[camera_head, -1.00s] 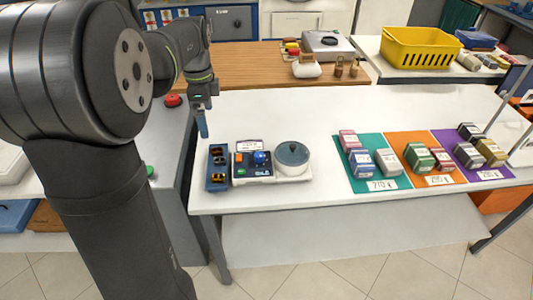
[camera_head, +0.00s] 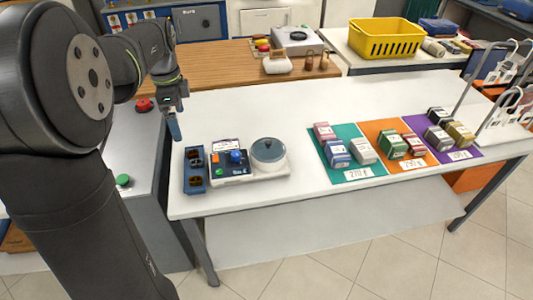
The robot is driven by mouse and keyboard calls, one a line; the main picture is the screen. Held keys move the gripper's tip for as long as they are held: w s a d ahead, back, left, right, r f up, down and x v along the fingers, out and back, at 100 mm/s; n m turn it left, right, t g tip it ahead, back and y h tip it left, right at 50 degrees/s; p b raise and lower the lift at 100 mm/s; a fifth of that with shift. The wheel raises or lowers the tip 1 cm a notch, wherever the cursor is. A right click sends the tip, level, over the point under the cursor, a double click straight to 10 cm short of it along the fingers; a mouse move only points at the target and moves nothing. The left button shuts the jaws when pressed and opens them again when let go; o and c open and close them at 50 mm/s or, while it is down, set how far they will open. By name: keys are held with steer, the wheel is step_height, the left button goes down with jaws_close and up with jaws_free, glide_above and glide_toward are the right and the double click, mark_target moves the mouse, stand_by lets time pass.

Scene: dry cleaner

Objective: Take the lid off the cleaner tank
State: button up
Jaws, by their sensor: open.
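The cleaner tank (camera_head: 270,166) is a round, light-coloured vessel at the right end of a small white device on the white table. Its lid (camera_head: 268,150) is grey with a small knob in the middle and sits on top of the tank. My gripper (camera_head: 175,131) hangs above the table's left part, to the left of the tank and clear of it. It points downward and looks empty. Its fingers are small in this view.
The device's panel (camera_head: 231,170) has a blue knob. A blue tray (camera_head: 194,178) stands at its left. Boxes stand on teal (camera_head: 345,131), orange and purple mats at the right. A yellow basket (camera_head: 386,40) is at the back. The table (camera_head: 235,115) is clear behind the device.

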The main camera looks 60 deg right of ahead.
steer(key=c, duration=1.2)
steer(key=shift+c, duration=0.2)
steer(key=n+h, duration=0.2)
steer(key=n, duration=0.7)
glide_above(268, 142)
steer(key=a, duration=0.2)
step_height(268, 142, down, 12)
steer(key=shift+d+r, duration=0.1)
steer(key=shift+d+f, duration=0.3)
steer(key=shift+f, duration=0.6)
steer(key=shift+d+f, duration=0.25)
steer(key=shift+f, duration=0.6)
steer(key=shift+d+f, duration=0.3)
steer(key=shift+f, duration=0.6)
steer(key=shift+c, duration=0.2)
